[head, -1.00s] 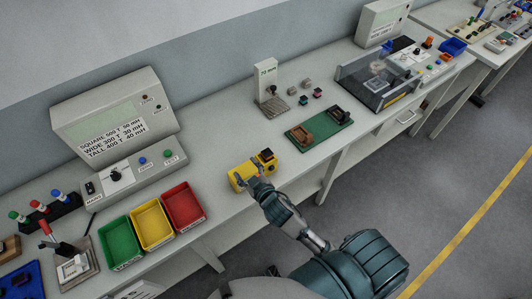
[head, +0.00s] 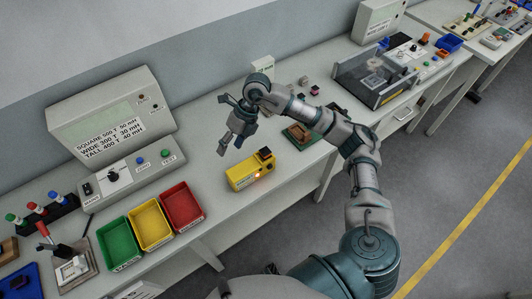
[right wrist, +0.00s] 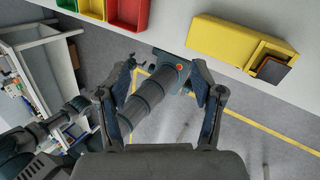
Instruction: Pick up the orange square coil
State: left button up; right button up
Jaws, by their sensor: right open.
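No clearly orange square coil can be made out. A yellow box (head: 243,177) with a dark square piece (head: 265,153) at one end lies near the table's front edge. In the right wrist view the box (right wrist: 222,40) is at upper right, and its dark piece (right wrist: 273,69) has an orange-brown edge; whether this is the coil I cannot tell. A brown part (head: 299,133) sits on a green board, partly hidden by my arm. My right gripper (head: 224,124) is open and empty above the table, behind the yellow box; it also shows in the right wrist view (right wrist: 163,68).
Green (head: 118,241), yellow (head: 152,224) and red (head: 183,207) bins stand at the table's front left. A meter console (head: 112,118) stands behind them. A clear-walled case (head: 375,78) is at right.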

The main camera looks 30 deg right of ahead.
jog(key=d+r+m+h, duration=0.1)
jog(key=d+r+h, duration=0.15)
jog(key=d, duration=0.35)
jog(key=d+r+m+h, duration=0.1)
jog(key=d+h, duration=0.2)
jog(key=d, duration=0.4)
jog(key=p, duration=0.1)
send_over(265, 151)
jog(key=f, duration=1.1)
jog(key=shift+s+d, duration=0.3)
jog(key=shift+d, duration=0.05)
jog(key=shift+f, duration=0.3)
jog(key=f, duration=0.1)
jog(key=f+p, duration=0.1)
jog(key=f, duration=0.2)
jog(key=shift+w+a+f, duration=0.2)
jog(key=shift+w+a, duration=0.1)
jog(key=shift+a, duration=0.05)
jog(key=shift+f, duration=0.35)
pick_arm(q)
notch_tip(265, 151, up, 2)
jog(key=shift+r, duration=0.25)
pick_arm(e)
jog(key=shift+d, duration=0.1)
jog(key=c, duration=1.2)
